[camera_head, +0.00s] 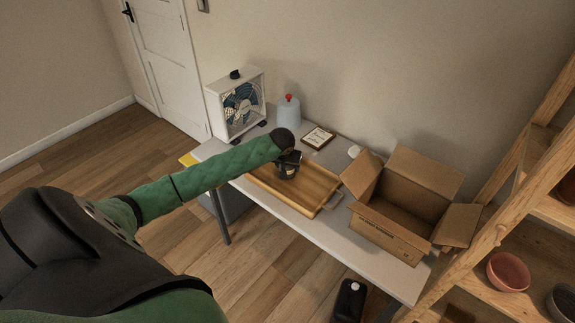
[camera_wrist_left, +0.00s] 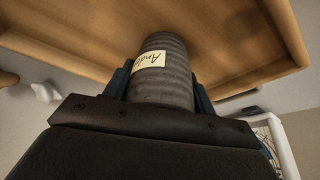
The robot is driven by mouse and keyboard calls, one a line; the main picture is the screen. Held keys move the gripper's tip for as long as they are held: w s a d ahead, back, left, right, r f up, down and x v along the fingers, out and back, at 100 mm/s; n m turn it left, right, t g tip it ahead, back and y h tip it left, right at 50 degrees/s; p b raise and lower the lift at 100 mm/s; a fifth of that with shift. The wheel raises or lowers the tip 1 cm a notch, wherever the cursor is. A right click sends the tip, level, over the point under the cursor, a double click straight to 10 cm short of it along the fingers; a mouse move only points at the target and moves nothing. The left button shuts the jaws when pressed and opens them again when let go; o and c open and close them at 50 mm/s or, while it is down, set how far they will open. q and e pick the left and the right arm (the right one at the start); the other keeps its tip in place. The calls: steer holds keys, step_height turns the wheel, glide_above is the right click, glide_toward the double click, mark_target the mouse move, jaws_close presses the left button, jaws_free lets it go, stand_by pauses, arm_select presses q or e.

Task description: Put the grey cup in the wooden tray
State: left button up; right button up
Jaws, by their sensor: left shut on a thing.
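The grey cup (camera_wrist_left: 166,88) shows in the left wrist view as a ribbed cylinder with a cream handwritten label. My left gripper (camera_wrist_left: 158,92) is shut on it, with a dark finger on each side. In the head view my left gripper (camera_head: 289,168) is over the wooden tray (camera_head: 318,197) on the table, and the cup is mostly hidden by it. The tray also fills much of the left wrist view (camera_wrist_left: 235,45), behind the cup. I cannot tell whether the cup touches the tray floor. My right gripper is not in view.
An open cardboard box (camera_head: 392,240) stands right of the tray on the white table (camera_head: 290,215). A box fan (camera_head: 238,104), a bluish jug with a red top (camera_head: 288,112) and a framed card (camera_head: 318,137) stand behind. A wooden shelf (camera_head: 535,208) is at far right.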

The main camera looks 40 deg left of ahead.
arm_select(q)
steer(key=o, duration=1.1)
steer(key=shift+f, duration=0.1)
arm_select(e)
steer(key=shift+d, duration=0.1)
arm_select(q)
steer(key=shift+s+r, duration=0.1)
steer(key=shift+r, duration=0.2)
steer(key=b+v, duration=0.3)
steer(key=v, duration=0.8)
steer(key=shift+r, duration=0.3)
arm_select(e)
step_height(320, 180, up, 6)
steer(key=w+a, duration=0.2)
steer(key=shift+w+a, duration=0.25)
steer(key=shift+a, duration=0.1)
arm_select(q)
steer(key=shift+s+d+f, duration=0.1)
steer(key=shift+s+d, duration=0.05)
steer(key=shift+d, duration=0.05)
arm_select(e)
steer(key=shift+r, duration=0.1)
